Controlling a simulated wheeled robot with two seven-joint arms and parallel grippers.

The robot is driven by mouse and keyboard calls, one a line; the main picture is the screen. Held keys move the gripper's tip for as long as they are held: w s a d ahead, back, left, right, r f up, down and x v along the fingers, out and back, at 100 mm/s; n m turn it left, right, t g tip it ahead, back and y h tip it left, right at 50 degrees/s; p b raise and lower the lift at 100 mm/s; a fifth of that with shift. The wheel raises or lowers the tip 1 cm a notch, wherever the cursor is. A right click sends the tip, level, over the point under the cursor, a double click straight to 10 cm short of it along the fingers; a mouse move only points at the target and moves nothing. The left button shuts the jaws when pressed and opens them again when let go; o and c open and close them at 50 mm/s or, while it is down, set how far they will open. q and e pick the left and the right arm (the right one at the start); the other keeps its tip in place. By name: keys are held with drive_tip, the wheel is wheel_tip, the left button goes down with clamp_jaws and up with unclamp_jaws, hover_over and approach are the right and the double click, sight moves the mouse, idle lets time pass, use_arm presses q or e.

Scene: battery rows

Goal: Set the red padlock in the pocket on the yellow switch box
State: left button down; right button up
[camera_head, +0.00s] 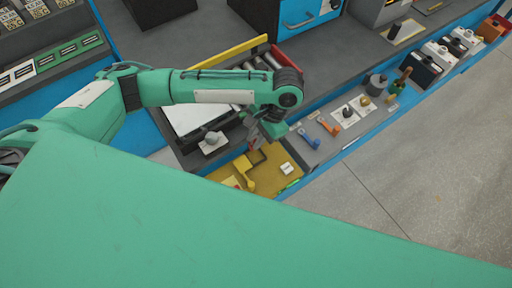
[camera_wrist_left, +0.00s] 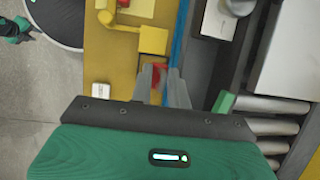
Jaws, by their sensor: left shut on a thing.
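My left gripper (camera_head: 254,143) points down over the far left edge of a yellow panel. In the left wrist view, its two fingers (camera_wrist_left: 163,88) are shut on the red padlock (camera_wrist_left: 158,70), which is mostly hidden between them. The yellow switch box (camera_wrist_left: 153,40) stands just beyond the fingertips in that view. It also shows on the panel in the head view (camera_head: 243,163), partly shaded. I cannot make out its pocket, nor whether the padlock touches it.
The yellow panel (camera_head: 268,182) also carries a yellow lever (camera_head: 250,185) and a small white block (camera_head: 287,168). A roller conveyor (camera_wrist_left: 270,125) lies close to the gripper. Orange and blue handled tools (camera_head: 328,127) lie on the grey bench. Grey floor (camera_head: 420,170) is open to the right.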

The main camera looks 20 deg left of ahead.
use_arm(q)
drive_tip(key=shift+f, duration=3.3)
drive_tip(key=shift+f, duration=0.1)
drive_tip(key=c, duration=1.3)
unclamp_jaws()
drive_tip(key=shift+c, duration=0.2)
drive_tip(key=shift+w+r, duration=0.1)
drive_tip(key=shift+r, duration=0.1)
drive_tip(key=v, duration=1.1)
drive_tip(key=shift+r+b, duration=0.4)
drive_tip(key=shift+b, duration=0.05)
drive_tip(key=shift+d, duration=0.1)
